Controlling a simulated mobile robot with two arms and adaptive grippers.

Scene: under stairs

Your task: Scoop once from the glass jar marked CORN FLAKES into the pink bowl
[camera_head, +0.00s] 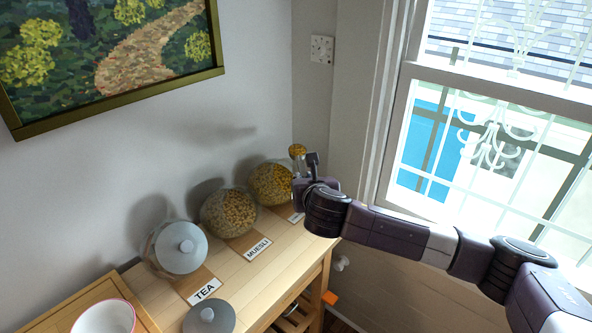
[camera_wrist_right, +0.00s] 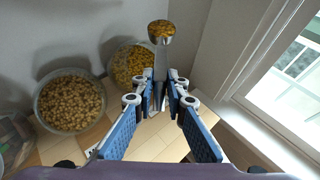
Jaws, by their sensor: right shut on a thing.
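My right gripper (camera_head: 312,178) is shut on the handle of a metal scoop (camera_wrist_right: 160,62). The scoop's bowl holds golden flakes (camera_wrist_right: 160,30) and is raised near the far jar. That round glass jar (camera_head: 268,184) of yellow flakes stands at the far end of the counter and also shows in the right wrist view (camera_wrist_right: 125,66). It looks open; its label is mostly hidden by my gripper. A white bowl with a pink rim (camera_head: 104,318) sits at the lower left, cut by the picture edge. My left gripper is out of view.
A jar labelled MUESLI (camera_head: 229,213) stands beside the flakes jar, then a lidded jar labelled TEA (camera_head: 178,249). A loose grey lid (camera_head: 209,317) lies near the counter's front. A wall is behind, and a window (camera_head: 490,140) is at the right.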

